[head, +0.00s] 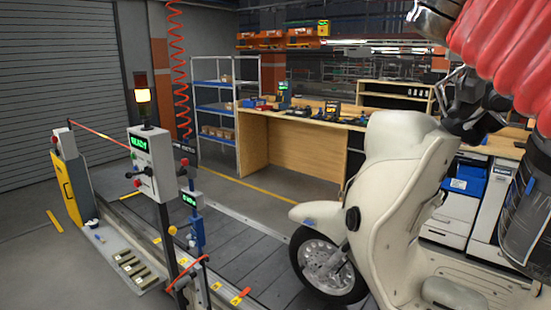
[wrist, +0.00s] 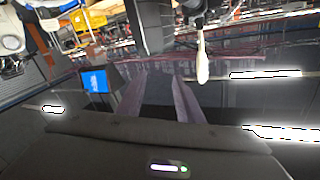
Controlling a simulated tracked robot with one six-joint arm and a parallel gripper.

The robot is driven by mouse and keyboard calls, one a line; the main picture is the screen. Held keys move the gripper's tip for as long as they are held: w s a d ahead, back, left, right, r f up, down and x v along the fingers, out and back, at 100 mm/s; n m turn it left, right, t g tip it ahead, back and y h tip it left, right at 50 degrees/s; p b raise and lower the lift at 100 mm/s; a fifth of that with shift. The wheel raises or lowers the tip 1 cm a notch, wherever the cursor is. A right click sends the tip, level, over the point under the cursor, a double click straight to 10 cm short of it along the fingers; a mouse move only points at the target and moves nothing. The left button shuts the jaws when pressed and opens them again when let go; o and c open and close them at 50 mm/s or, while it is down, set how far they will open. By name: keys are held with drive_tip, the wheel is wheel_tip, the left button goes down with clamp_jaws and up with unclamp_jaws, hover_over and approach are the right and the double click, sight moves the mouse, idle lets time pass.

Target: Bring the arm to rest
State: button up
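My gripper (wrist: 161,77) shows in the wrist view with its two dark fingers apart and nothing between them. It is open and empty. In the head view, a red ribbed sleeve and dark arm parts fill the upper right, close to the camera; I cannot make out the fingers there. A cream scooter (head: 397,190) stands upright at the right of the head view, its front wheel (head: 327,268) toward the conveyor slats (head: 255,262). The arm parts overlap the scooter's upper right in the picture; I cannot tell the gap between them.
A grey control post (head: 153,160) with a lit beacon stands left of the conveyor. A yellow cabinet (head: 70,188) is farther left. A wooden workbench (head: 268,148) and a blue-shelved rack (head: 216,110) stand behind. Grey floor (head: 30,270) is clear at the lower left.

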drive_tip(key=w+a+f+n+y, duration=0.1)
drive_tip(key=a+f+n+y, duration=0.25)
drive_tip(key=f, duration=0.55)
drive_tip(key=w+a+f+n+y, duration=0.1)
drive_tip(key=a+f+n+y, duration=0.1)
drive_tip(key=f+n, duration=0.5)
drive_tip(key=w+a+f+n+y, duration=0.1)
drive_tip(key=a+f+n+y, duration=0.15)
drive_tip(key=f, duration=0.75)
drive_tip(key=s+a+f+n+g+y, duration=0.1)
drive_tip(key=s+a+f, duration=0.3)
drive_tip(key=f, duration=0.4)
drive_tip(key=s+a+f+n+g+y, duration=0.1)
drive_tip(key=s+a+f+y, duration=0.3)
drive_tip(key=f, duration=0.5)
drive_tip(key=s+a+f+n+y, duration=0.1)
drive_tip(key=s+a+f+y, duration=0.1)
drive_tip(key=s+a+f, duration=0.2)
drive_tip(key=a+f, duration=0.3)
drive_tip(key=f, duration=0.1)
drive_tip(key=shift+f+n+g+y, duration=0.3)
drive_tip(key=shift+g+y, duration=0.1)
drive_tip(key=shift+a, duration=0.1)
drive_tip(key=shift+s+a, duration=0.1)
drive_tip(key=shift+a, duration=0.05)
